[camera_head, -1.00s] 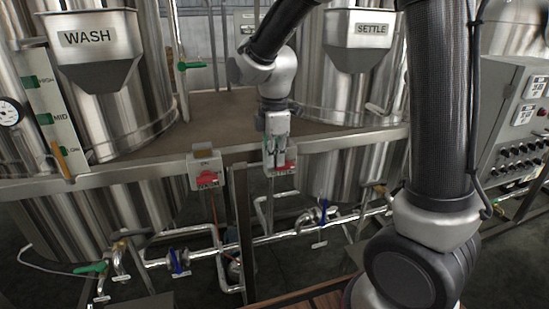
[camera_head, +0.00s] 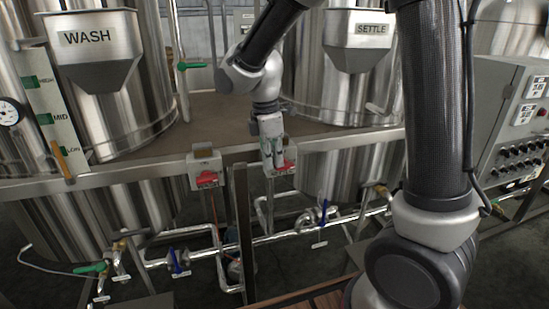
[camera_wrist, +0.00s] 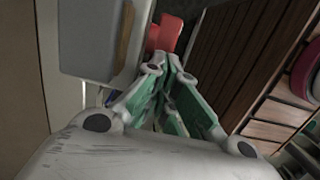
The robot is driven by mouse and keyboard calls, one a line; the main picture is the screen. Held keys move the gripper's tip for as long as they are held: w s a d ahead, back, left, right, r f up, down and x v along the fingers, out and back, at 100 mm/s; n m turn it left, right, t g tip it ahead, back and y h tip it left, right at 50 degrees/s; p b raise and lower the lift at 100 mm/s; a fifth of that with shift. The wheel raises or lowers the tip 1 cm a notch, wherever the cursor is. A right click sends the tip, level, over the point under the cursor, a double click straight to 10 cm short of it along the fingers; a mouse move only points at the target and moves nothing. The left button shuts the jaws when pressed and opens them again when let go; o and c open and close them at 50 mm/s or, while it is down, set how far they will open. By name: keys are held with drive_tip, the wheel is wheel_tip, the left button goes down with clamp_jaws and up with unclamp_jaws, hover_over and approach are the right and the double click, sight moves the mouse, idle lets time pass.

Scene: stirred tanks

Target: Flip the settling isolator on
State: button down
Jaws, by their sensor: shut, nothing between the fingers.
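Two grey isolator boxes with red handles are on the platform's front rail. The right box (camera_head: 291,153), below the SETTLE tank, appears to be the settling isolator; its label is too small to read. Its red handle (camera_head: 287,168) looks tilted. My gripper (camera_head: 278,163) is in front of this box and partly hides it. In the wrist view my gripper (camera_wrist: 164,68) is shut and empty, with green-sided fingers. Its tips are right by the red handle (camera_wrist: 166,34), apparently touching it. The grey box (camera_wrist: 85,38) fills the upper left there.
The other isolator box (camera_head: 204,166) with a red handle is to the left, close by. A post (camera_head: 243,225) stands between the boxes. Pipes with blue-handled valves (camera_head: 180,262) run below. A control panel (camera_head: 510,120) is at the right.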

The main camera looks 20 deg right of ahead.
sight(269, 172)
drive_tip(key=shift+a+f+h, duration=0.15)
drive_tip(key=shift+h, duration=0.25)
drive_tip(key=shift+a+f+h, duration=0.15)
drive_tip(key=shift+f+h, duration=0.55)
drive_tip(key=shift+h, duration=0.5)
drive_tip(key=shift+a+f+h, duration=0.1)
drive_tip(key=shift+f+h, duration=0.55)
drive_tip(key=shift+h, duration=0.55)
drive_tip(key=shift+a+f+h, duration=0.15)
drive_tip(key=shift+f+h, duration=0.55)
drive_tip(key=shift+h, duration=0.5)
drive_tip(key=shift+r, duration=0.15)
drive_tip(key=shift+r, duration=0.65)
drive_tip(key=shift+a+r, duration=0.1)
drive_tip(key=v, duration=1.1)
drive_tip(key=shift+a+r, duration=0.25)
drive_tip(key=shift+r, duration=0.05)
